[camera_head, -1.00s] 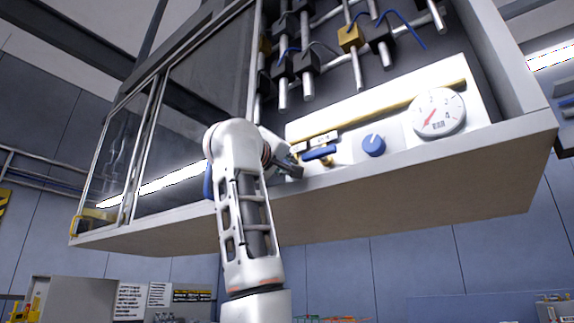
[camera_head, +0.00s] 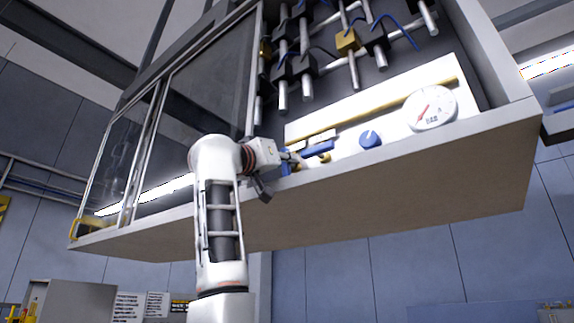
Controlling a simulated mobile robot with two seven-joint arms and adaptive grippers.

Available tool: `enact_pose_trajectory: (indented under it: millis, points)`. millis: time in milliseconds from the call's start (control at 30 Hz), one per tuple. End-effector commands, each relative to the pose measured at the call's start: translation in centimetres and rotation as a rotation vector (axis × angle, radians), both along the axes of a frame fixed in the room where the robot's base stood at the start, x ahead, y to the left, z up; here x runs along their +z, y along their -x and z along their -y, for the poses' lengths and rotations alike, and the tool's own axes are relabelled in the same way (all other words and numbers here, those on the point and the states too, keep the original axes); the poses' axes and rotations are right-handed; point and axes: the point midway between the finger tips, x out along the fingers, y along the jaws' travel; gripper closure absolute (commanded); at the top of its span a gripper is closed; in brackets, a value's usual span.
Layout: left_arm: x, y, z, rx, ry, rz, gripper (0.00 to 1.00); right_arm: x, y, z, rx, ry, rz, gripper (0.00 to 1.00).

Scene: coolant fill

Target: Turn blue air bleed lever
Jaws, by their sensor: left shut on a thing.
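The blue air bleed lever (camera_head: 318,148) is a short blue handle low on the white panel in the open cabinet. It points right and slightly up. My left gripper (camera_head: 294,161) is at its left end and is shut on it. The fingers are small here and partly hidden by my own wrist and the cabinet's lower edge, so the exact grip does not show. My right gripper is not in view.
A round blue knob (camera_head: 370,139) and a pressure gauge (camera_head: 430,108) sit right of the lever. The cabinet's lower ledge (camera_head: 400,165) juts out beneath. Several valves hang above. A glass door (camera_head: 205,90) stands left.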

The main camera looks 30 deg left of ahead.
Motion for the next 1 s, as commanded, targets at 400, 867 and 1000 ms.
enact_pose_trajectory:
  millis: [400,867,1000]
  points:
    - [0.0,-0.01,0.05,0.001,-0.124,0.009,1.0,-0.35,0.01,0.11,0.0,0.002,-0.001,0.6]
    - [0.02,0.01,0.08,0.001,-0.13,0.009,0.74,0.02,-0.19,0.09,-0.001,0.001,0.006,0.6]
    - [0.02,0.01,0.09,0.001,-0.129,0.009,0.69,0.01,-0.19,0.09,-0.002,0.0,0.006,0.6]
